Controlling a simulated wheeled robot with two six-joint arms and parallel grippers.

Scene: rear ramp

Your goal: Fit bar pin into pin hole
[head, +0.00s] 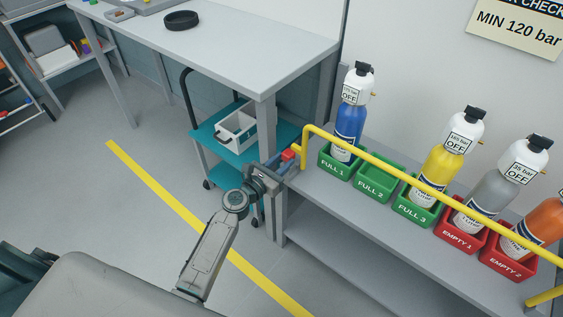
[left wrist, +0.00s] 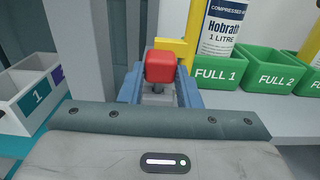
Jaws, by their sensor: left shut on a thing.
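My left gripper (head: 281,161) is at the left end of the shelf, its blue fingers shut on the red-headed bar pin (head: 288,154). In the left wrist view the red head (left wrist: 160,66) sits between the fingers, with a grey shank partly visible below it. A yellow bar (head: 385,166) runs along the front of the bottles. Its bent left end (head: 304,146) comes down close beside the red head. In the left wrist view a yellow piece (left wrist: 172,46) shows just behind the pin. The pin hole is hidden, so I cannot tell whether the pin is in it. My right gripper is out of view.
Green bins (head: 373,183) and red bins (head: 461,228) hold several bottles behind the bar; FULL 2 is empty. A grey table (head: 235,50) and a teal cart (head: 206,139) with a white box (head: 237,133) stand left of the shelf. A yellow floor line (head: 185,212) crosses open floor.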

